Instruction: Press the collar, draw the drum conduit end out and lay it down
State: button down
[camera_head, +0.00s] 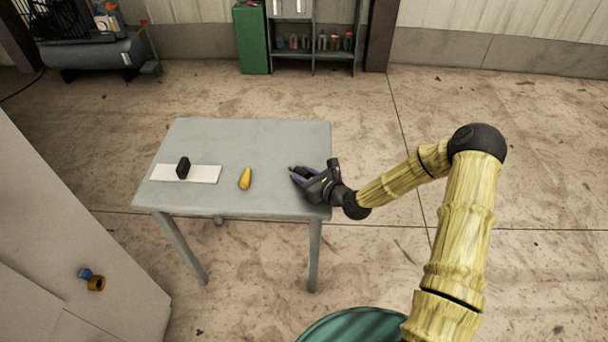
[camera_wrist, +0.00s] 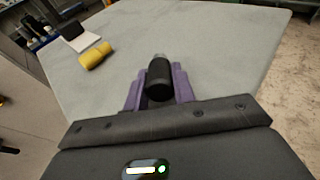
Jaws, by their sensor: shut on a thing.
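My gripper (camera_head: 298,178) is over the right part of the grey table (camera_head: 240,135). In the wrist view its purple fingers (camera_wrist: 157,88) are shut on a black cylinder (camera_wrist: 159,80) with a grey tip, which looks like a conduit end. The cylinder points away from my palm, toward the tabletop. I cannot tell whether it touches the table. A yellow rounded piece (camera_head: 245,179) lies on the table to the left of my gripper, apart from it; it also shows in the wrist view (camera_wrist: 95,55). I cannot make out a collar for certain.
A white plate (camera_head: 205,174) with an upright black block (camera_head: 183,167) lies at the table's left. A small blue part (camera_head: 85,273) and an orange ring (camera_head: 96,284) are on the pale cabinet (camera_head: 60,230) at left. The table's back half is clear.

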jog(key=c, duration=1.1)
grip_release()
jog(key=p+v, duration=0.1)
jog(key=v, duration=1.6)
jog(key=shift+s+d+p, duration=0.15)
jog(key=shift+p, duration=0.2)
